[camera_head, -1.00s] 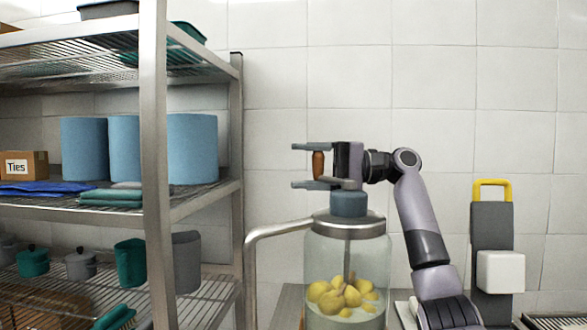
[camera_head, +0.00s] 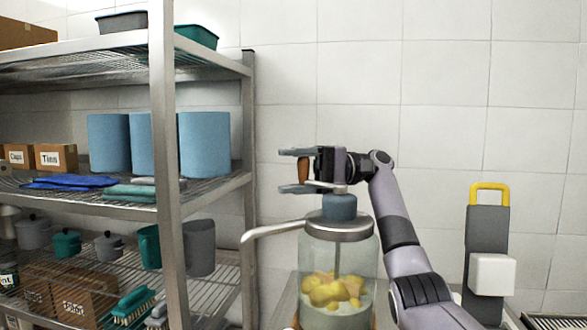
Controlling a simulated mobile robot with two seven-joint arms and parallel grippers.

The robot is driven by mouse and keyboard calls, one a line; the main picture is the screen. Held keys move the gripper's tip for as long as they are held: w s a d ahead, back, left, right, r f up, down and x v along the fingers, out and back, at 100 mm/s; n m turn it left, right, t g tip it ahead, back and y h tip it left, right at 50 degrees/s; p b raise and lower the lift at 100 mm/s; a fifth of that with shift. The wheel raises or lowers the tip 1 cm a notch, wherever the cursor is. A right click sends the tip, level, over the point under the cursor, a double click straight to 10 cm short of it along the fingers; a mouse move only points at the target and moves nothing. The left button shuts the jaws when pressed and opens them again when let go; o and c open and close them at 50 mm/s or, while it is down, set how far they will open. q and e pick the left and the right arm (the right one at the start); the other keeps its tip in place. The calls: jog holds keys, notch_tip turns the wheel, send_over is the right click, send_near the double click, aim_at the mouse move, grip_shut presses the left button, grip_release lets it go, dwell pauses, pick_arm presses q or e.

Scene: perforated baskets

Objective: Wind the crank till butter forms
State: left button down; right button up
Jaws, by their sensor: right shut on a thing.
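The churn is a glass jar (camera_head: 312,258) with a grey metal lid (camera_head: 340,231), a blue-grey gear housing (camera_head: 340,207) on top and a bent metal side handle (camera_head: 270,230). Yellow lumps (camera_head: 330,290) lie in pale liquid in the jar. The crank's wooden knob (camera_head: 303,169) stands upright above the lid, to the left of the housing. My right gripper (camera_head: 298,171) reaches in from the right with its jaws around the knob, shut on it. My left gripper is not in view.
A metal wire shelf (camera_head: 163,200) stands close on the left, with blue cylinders (camera_head: 204,144), pots, cloths and boxes. A grey unit with a yellow handle (camera_head: 487,230) stands at right. A tiled wall is behind.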

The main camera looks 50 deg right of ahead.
jog(key=shift+s+f, duration=0.15)
jog(key=shift+s, duration=0.1)
jog(key=o, duration=1.5)
jog(key=shift+s, duration=0.15)
jog(key=shift+c, duration=0.2)
jog(key=shift+s+r, duration=0.3)
jog(key=shift+s, duration=0.25)
jog(key=shift+w+d+f, duration=0.15)
jog(key=shift+w, duration=0.15)
jog(key=v, duration=0.7)
jog(key=shift+s, duration=0.25)
